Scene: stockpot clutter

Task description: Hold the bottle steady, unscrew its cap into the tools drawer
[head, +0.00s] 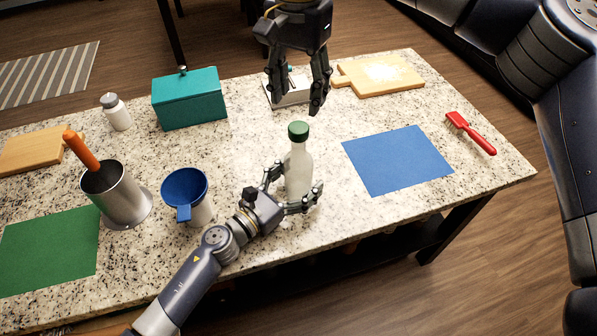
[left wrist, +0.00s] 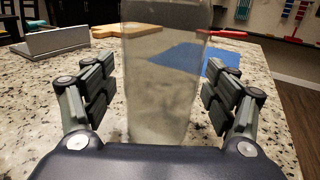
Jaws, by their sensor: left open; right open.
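A pale, translucent bottle (head: 299,165) stands upright on the speckled counter with its green cap (head: 298,131) on. My left gripper (head: 294,187) is open around the lower part of the bottle. In the left wrist view the bottle (left wrist: 165,75) stands between the open fingers (left wrist: 160,95), with a gap on both sides. My right gripper (head: 297,107) is open and empty, pointing down above and just behind the cap, apart from it. I cannot make out a tools drawer in either view.
A blue funnel (head: 184,187) and a metal canister (head: 119,197) with an orange-handled tool stand left. A teal box (head: 190,98) and a white jar (head: 116,112) are behind. A blue mat (head: 397,160) and a red brush (head: 470,132) lie right; a cutting board (head: 380,76) lies behind.

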